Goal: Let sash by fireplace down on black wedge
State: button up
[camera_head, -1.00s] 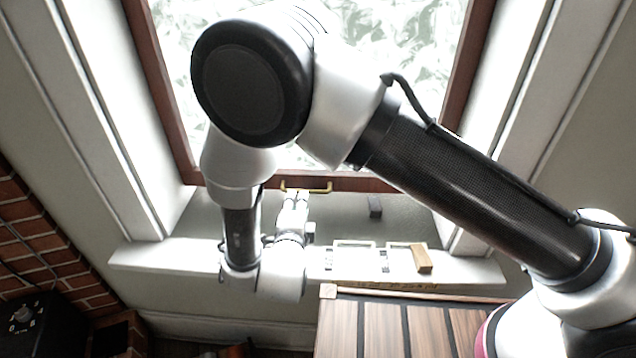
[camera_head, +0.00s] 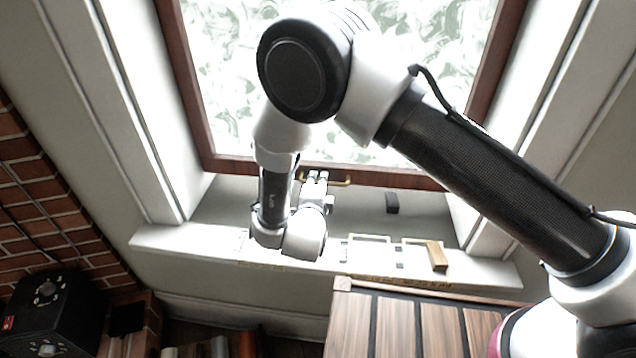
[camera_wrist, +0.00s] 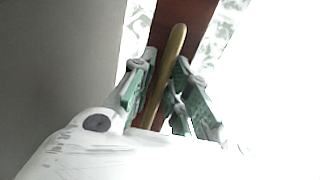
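The sash is a brown wooden frame (camera_head: 400,177) around patterned glass. Its bottom rail stands above the sill, with a gap beneath it. A brass handle (camera_head: 341,183) is fixed to the rail; in the wrist view the handle (camera_wrist: 176,42) runs between my fingers. My gripper (camera_head: 317,176) is at the handle, its fingers apart on either side of the bar; I cannot tell if either touches it. The wrist view shows the gripper (camera_wrist: 166,62) too. The black wedge (camera_head: 392,203) sits below the rail, right of my gripper, apart from it.
A wooden block (camera_head: 437,256) and pale outlined frames (camera_head: 368,240) lie on the white sill (camera_head: 490,272). A slatted wooden surface (camera_head: 395,325) is in front. A black box with knobs (camera_head: 45,312) stands by the brick wall (camera_head: 35,190) at left.

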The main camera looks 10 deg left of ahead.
grip_shut()
jog(key=shift+f, duration=0.1)
jog(key=shift+f, duration=2.05)
jog(key=shift+o, duration=2.3)
grip_release()
jog(key=shift+o, duration=0.4)
jog(key=shift+s+r, duration=0.1)
jog(key=shift+s, duration=0.2)
jog(key=v, duration=1.1)
jog(key=shift+s, duration=0.25)
